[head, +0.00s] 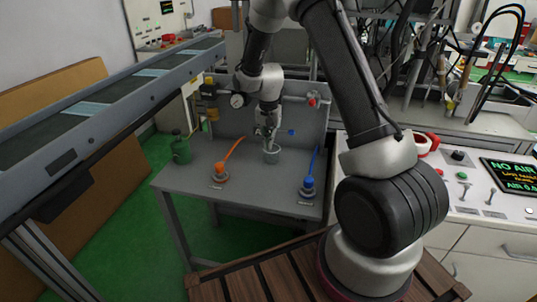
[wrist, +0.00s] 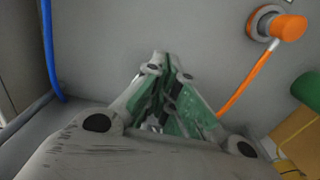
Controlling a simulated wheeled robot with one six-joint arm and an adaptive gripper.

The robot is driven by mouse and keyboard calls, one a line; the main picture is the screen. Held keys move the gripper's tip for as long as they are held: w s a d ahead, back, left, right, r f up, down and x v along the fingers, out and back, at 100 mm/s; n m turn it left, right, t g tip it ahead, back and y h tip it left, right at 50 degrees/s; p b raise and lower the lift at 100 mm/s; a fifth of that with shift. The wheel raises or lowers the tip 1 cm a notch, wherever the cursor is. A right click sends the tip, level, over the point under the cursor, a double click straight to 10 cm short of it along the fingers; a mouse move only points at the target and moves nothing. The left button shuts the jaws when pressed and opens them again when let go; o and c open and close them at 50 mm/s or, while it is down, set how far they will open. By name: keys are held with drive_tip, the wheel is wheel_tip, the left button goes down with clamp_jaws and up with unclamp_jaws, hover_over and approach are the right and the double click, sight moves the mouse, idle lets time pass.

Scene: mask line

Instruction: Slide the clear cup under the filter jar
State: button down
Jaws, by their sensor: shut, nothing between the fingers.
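The clear cup (head: 272,156) stands upright on the grey bench, near its middle. My gripper (head: 267,136) points down just above and behind the cup in the head view; I cannot tell whether it touches it. In the wrist view its green-padded fingers (wrist: 168,98) are closed together with nothing held. The cup is not clearly visible there. A small amber jar-like part (head: 212,113) hangs under the fittings on the back panel, left of the gauge. It looks like the filter jar, but it is too small to be sure.
An orange hose fitting (head: 220,173) stands left of the cup and a blue one (head: 308,184) right of it. A conveyor (head: 105,101) runs along the left. Bare bench lies in front of the cup.

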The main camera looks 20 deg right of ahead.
drive_tip(key=shift+r, duration=1.65)
